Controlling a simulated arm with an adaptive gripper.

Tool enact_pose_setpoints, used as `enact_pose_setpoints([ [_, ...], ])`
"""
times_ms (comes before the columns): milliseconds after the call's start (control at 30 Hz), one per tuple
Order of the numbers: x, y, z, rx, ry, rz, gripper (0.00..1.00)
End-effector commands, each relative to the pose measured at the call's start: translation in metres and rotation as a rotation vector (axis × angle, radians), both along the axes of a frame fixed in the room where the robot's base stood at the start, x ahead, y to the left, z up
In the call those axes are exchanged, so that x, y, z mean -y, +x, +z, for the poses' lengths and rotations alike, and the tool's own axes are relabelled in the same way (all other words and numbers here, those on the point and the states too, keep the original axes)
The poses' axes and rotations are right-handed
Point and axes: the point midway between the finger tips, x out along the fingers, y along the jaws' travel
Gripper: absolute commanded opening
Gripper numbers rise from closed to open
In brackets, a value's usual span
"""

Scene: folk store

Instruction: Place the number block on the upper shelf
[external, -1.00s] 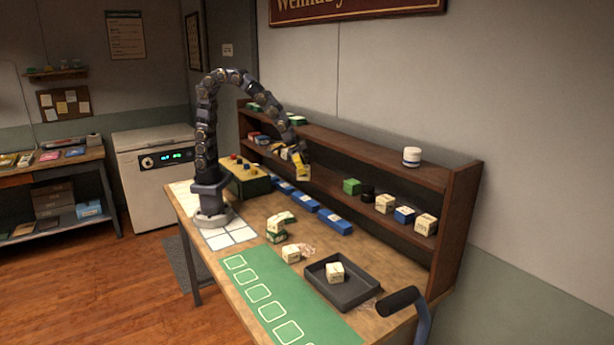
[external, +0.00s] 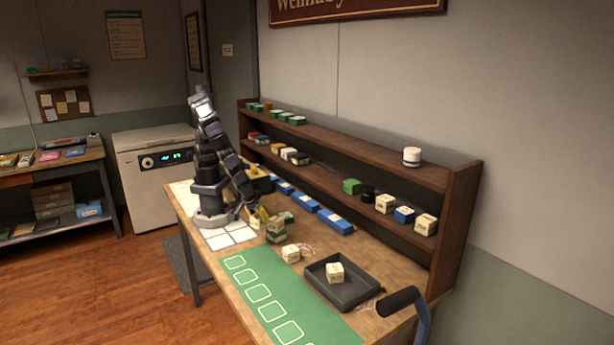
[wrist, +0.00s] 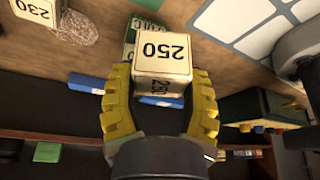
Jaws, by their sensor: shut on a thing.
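A green block (wrist: 131,38) lies behind the held block in the wrist view. The upper shelf (external: 345,142) of the brown rack is along the wall.
The middle of that shelf is clear. The lower shelf holds several blocks. A 230 block (wrist: 36,10) and a dark tray (external: 345,296) are on the table.

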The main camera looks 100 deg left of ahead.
Motion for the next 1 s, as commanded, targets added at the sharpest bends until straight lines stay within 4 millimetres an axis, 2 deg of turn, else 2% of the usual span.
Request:
enact_pose_setpoints([
  [700,-0.002,-0.002,-0.078,-0.003,0.004,0.014,0.16],
  [1000,0.0,-0.001,-0.081,0.0,0.0,0.014,0.16],
])
